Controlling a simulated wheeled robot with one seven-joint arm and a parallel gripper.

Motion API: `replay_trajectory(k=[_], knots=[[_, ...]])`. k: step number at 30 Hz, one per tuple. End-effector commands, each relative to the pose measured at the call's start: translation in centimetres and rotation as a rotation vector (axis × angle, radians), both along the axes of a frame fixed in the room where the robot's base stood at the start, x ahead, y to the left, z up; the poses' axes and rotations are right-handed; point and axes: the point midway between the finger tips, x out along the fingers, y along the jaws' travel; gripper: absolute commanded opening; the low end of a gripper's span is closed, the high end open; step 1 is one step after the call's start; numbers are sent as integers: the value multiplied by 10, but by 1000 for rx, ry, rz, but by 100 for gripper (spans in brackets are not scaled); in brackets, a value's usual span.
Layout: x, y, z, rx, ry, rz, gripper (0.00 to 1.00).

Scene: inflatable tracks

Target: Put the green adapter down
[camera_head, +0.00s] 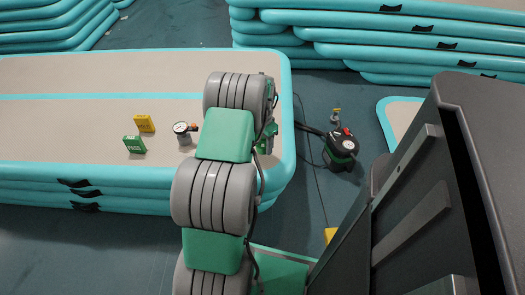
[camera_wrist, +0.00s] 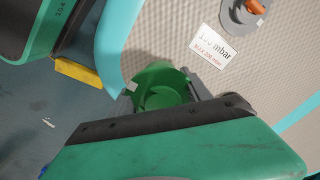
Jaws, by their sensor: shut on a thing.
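The green adapter (camera_wrist: 158,88) is a round, cup-like piece seen in the wrist view, just beyond my gripper's body. My gripper (camera_wrist: 163,92) is shut on it, with grey finger parts showing on both sides. The adapter is seen against the beige top of the inflatable track (camera_wrist: 165,45), close to its teal edge. I cannot tell whether it touches the surface. In the head view my arm hides most of the gripper and the adapter, at the right end of the track (camera_head: 60,80).
The wrist view shows a white mbar card (camera_wrist: 213,43). A black pump (camera_head: 341,149) with a hose stands on the floor. The track's left part is clear.

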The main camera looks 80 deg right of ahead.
Motion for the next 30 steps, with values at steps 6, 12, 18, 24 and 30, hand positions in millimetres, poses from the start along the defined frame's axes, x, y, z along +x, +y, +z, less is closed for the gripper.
replay_trajectory(k=[6,12,18,24,30], knots=[[0,1,-30,0,0,0,16],[0,1,-30,1,0,0,16],[0,1,-33,1,0,0,65],[0,1,-32,1,0,0,78],[0,1,-31,1,0,0,78]])
